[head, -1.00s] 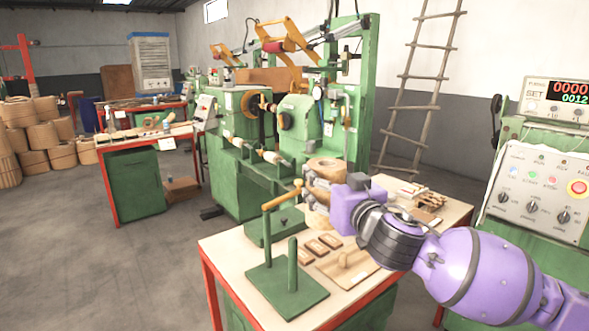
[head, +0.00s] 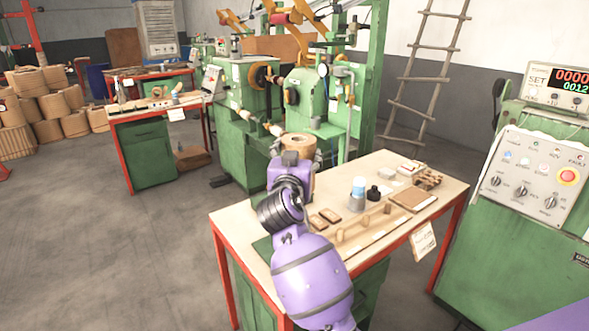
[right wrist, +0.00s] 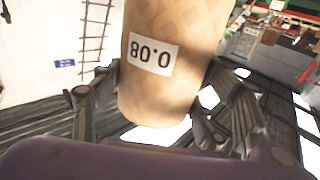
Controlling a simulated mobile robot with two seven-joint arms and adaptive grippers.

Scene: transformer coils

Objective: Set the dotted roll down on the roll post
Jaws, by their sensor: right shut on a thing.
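In the right wrist view the roll (right wrist: 180,85) fills the middle, with a faint diamond pattern and an upside-down "0.08" label. My right gripper (right wrist: 150,110) is shut on it, with dark fingers at both sides. A green base plate (head: 264,247) shows only as an edge left of my arm. No upright post can be made out behind the arm. My left gripper is out of view.
A green winding machine (head: 240,130) stands behind. A control cabinet (head: 530,180) stands at the right.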

